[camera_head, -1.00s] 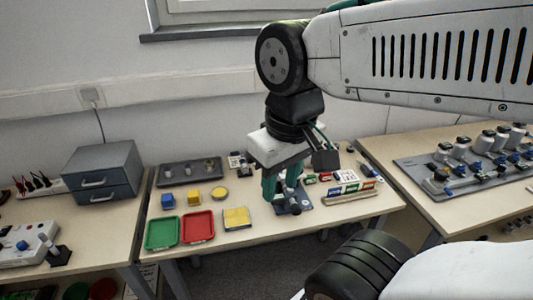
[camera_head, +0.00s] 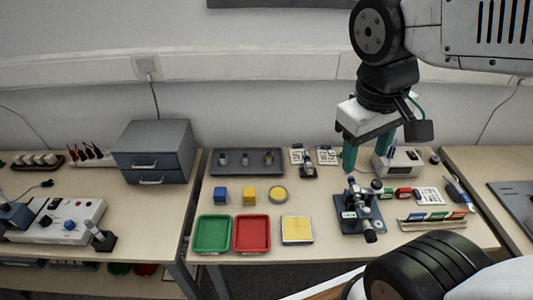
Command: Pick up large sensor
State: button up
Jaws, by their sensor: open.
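A grey tray (camera_head: 237,171) at the back of the middle table holds three small metal parts that look like sensors. The right one (camera_head: 268,157) looks slightly bigger, but I cannot tell which is the large sensor. Another small dark device (camera_head: 308,168) stands just right of the tray, and could also be a sensor. My gripper (camera_head: 367,160) points down with its two teal fingers apart and empty. It shows right of the tray, above and behind a dark microscope (camera_head: 360,209), and touches nothing that I can see.
Green (camera_head: 213,248), red (camera_head: 267,246) and yellow (camera_head: 298,243) trays line the front. A grey drawer box (camera_head: 153,165) stands left. A white device (camera_head: 398,168) sits behind my gripper.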

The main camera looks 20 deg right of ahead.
jog(key=w+d+f+n+g+h, duration=0.1)
jog(key=w+d+f+n+h, duration=0.15)
jog(key=w, duration=0.25)
jog(key=w+d+f+n+h, duration=0.1)
jog(key=w+f+n+h, duration=0.15)
jog(key=w, duration=0.35)
jog(key=n+t+h, duration=0.4)
jog(key=n+t, duration=0.6)
jog(key=n, duration=1)
send_near(268, 156)
jog(key=x, duration=0.3)
jog(key=shift+s+d, duration=0.1)
jog(key=shift+d, duration=0.1)
jog(key=shift+d+f, duration=0.15)
jog(key=x, duration=0.7)
jog(key=shift+w, duration=0.4)
jog(key=c, duration=1.1)
